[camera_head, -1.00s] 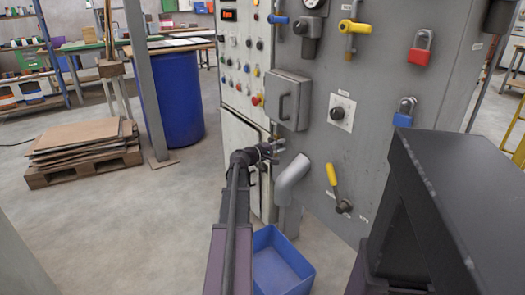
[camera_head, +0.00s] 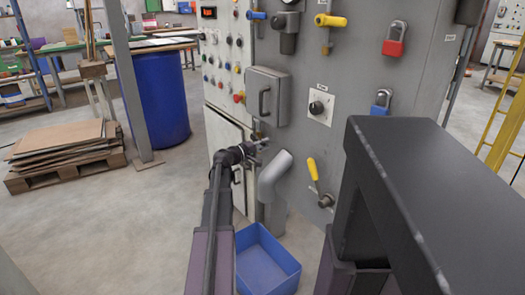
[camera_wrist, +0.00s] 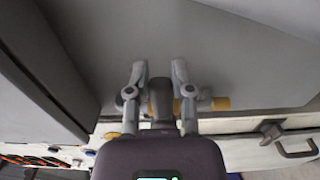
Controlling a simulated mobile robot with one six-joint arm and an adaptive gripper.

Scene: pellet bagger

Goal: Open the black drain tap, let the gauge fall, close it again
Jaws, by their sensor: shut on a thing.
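The black drain tap (camera_wrist: 160,97) shows in the wrist view as a dark handle in front of a brass pipe piece (camera_wrist: 218,104). My gripper (camera_wrist: 160,92) has its two fingers closed on either side of the handle. In the head view my gripper (camera_head: 256,146) is at the lower front of the grey machine, just left of a bent grey pipe. It mostly hides the tap there. The gauge (camera_head: 288,4) is cut off by the top edge of the head view, and its needle cannot be read.
A bent grey pipe (camera_head: 274,176) points down near a blue bin (camera_head: 266,262) on the floor. A yellow lever (camera_head: 312,169), a grey handled box (camera_head: 267,98) and red (camera_head: 395,47) and blue (camera_head: 379,108) padlocks are on the panel.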

